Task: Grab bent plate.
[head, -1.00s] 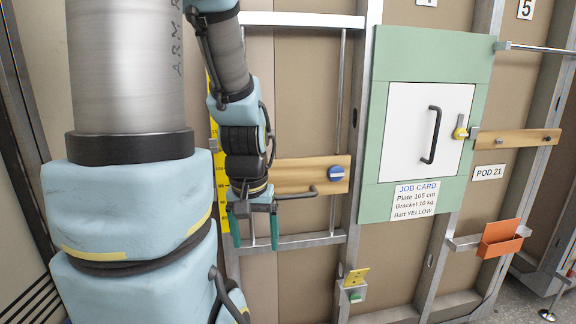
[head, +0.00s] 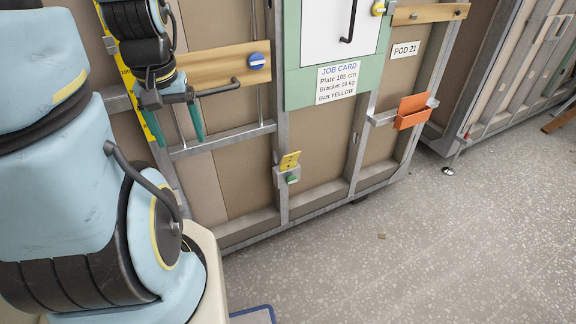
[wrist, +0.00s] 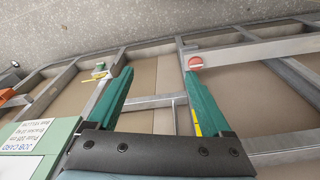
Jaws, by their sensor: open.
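My gripper (head: 180,140) hangs fingers down in front of the wall frame at the left of the head view. Its two teal fingers are apart with nothing between them; they also show in the wrist view (wrist: 158,74). A small yellow plate (head: 290,160) with holes stands tilted on a metal bracket low on the frame, to the right of and below my gripper. It looks like a bent plate, but I cannot be sure it is the one named. A small yellow piece (wrist: 98,75) shows left of the fingers in the wrist view.
An orange holder (head: 412,112) sits on the frame at right. A wooden board (head: 215,66) with a blue knob is beside my gripper. The job card (head: 338,83) reads plate 105 cm.

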